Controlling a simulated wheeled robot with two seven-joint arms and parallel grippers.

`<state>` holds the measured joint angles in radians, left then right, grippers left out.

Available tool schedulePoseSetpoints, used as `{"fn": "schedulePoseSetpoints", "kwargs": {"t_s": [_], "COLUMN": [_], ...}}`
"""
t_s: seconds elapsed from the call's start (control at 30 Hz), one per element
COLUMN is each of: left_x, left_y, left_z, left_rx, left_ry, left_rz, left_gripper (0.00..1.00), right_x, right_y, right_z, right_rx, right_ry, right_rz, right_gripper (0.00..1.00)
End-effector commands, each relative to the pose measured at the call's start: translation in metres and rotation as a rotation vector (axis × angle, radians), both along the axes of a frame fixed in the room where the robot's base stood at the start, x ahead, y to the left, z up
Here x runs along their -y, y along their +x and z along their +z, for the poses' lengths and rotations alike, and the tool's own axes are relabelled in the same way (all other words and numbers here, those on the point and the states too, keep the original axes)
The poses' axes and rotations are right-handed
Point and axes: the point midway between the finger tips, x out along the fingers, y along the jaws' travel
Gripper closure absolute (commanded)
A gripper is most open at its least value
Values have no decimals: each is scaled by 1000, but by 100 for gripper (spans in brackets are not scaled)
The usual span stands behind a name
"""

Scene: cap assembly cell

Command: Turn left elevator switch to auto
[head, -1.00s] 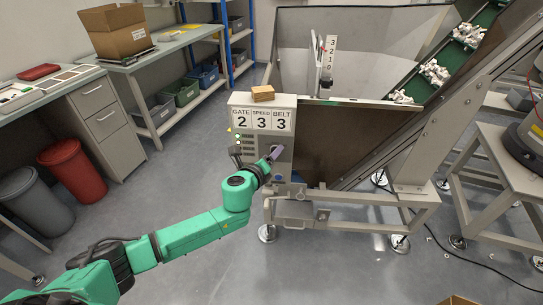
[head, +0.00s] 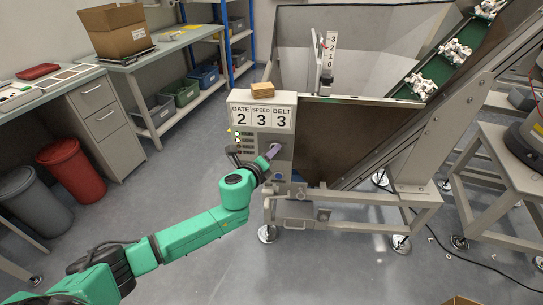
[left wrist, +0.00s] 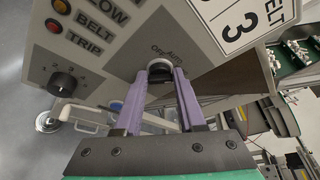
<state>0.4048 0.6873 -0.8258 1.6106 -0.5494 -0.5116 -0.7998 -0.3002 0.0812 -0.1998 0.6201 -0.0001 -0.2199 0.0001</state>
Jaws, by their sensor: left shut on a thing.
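The elevator control box (head: 285,101) has a grey front with number plates reading gate 2, speed 3, belt 3. The switch (left wrist: 160,66) is a round knob with a pale collar, under a small label that seems to include "Auto". My left gripper (head: 271,152) reaches the front of the box. In the left wrist view its two purple fingers (left wrist: 162,78) are shut on the knob, one on each side. The knob's pointer is hidden between the fingers, so its setting cannot be told. My right gripper is not in view.
A numbered black dial (left wrist: 63,82) and indicator lamps labelled belt and trip sit beside the switch. A small cardboard box (head: 262,89) lies on top of the control box. The hopper (head: 285,45) and green inclined belt (head: 447,67) carrying white parts stand behind and right.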

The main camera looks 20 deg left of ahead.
Motion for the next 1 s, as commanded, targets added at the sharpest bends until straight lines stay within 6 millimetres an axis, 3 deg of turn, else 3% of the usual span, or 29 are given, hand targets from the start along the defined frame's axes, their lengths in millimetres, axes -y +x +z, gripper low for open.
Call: {"fn": "schedulePoseSetpoints", "kwargs": {"t_s": [0.4, 0.67, 0.8, 1.0], "left_x": [-2, -3, -3, -3], "left_y": [-1, -1, -1, -1], "left_z": [-12, -13, -12, -10], "left_rx": [60, 94, 107, 117], "left_ry": [-327, -518, -590, -650], "left_rz": [1, 2, 2, 2], "left_gripper": [100, 100, 100, 100], "right_x": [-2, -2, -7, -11], "right_y": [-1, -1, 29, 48], "right_z": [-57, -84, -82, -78], "right_rx": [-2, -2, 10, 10], "right_ry": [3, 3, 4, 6], "right_rz": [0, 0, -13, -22], "right_gripper": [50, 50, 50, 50]}}
